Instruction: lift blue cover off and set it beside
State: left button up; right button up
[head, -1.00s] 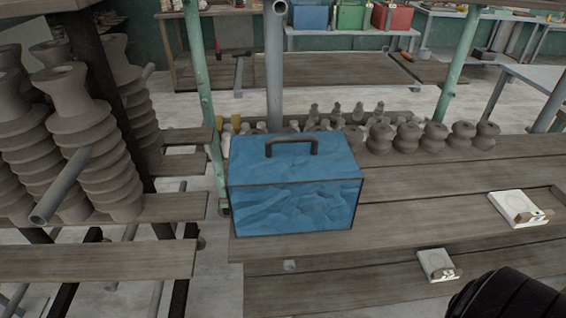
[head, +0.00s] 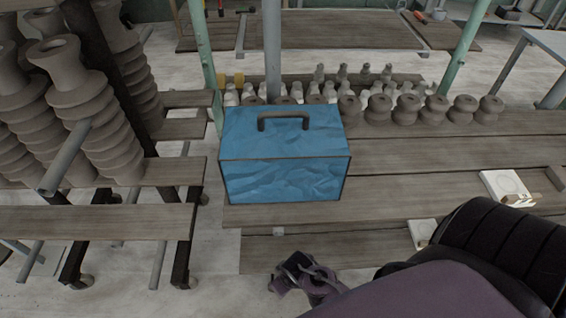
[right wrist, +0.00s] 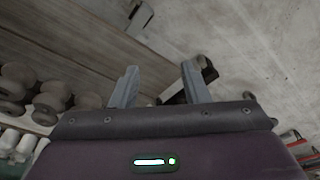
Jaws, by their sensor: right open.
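The blue cover (head: 284,180) is a box-shaped cover with dark edges. It stands upright on the wooden plank bench in the middle of the head view. A dark handle (head: 286,121) arches over its top. What is under the cover is hidden. My right gripper (head: 296,272) is low in the head view, in front of the bench edge and below the cover, apart from it. In the right wrist view its two grey fingers (right wrist: 159,84) are spread with nothing between them. My left gripper is not in view.
Grey ribbed clay stacks (head: 86,110) stand on the rack at left. Several small clay pots (head: 408,107) line the bench's back. A white device (head: 506,187) lies at right. A green post (head: 204,65) rises behind the cover's left. Bare plank (head: 410,158) lies right of the cover.

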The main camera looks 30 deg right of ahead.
jog(key=w+r+n+t+p, duration=0.1)
jog(key=w+r+t+p, duration=0.15)
jog(key=r, duration=1.25)
jog(key=w+r+t+p, duration=0.15)
jog(key=w+r, duration=0.25)
jog(key=r, duration=1.2)
jog(key=w+d+r+n+t, duration=0.1)
jog(key=w+r+n, duration=0.2)
jog(key=r, duration=0.1)
jog(key=w+d+r+n+t+y, duration=0.1)
jog(key=w+d+r+n, duration=0.1)
jog(key=w+r+n, duration=0.1)
jog(key=w+d+r+n+t+y, duration=0.1)
jog(key=w+r+n, duration=0.3)
jog(key=w+r, duration=0.1)
jog(key=shift+w+d+r, duration=0.25)
jog(key=shift+d+r, duration=0.1)
jog(key=shift+r, duration=0.05)
jog(key=g+h, duration=0.2)
send_near(285, 113)
jog(key=p+x, duration=0.2)
jog(key=x, duration=0.6)
jog(key=shift+f+p, duration=0.1)
jog(key=shift+p, duration=0.2)
jog(key=shift+w+f, duration=0.2)
jog(key=shift+f, duration=0.05)
grip_shut()
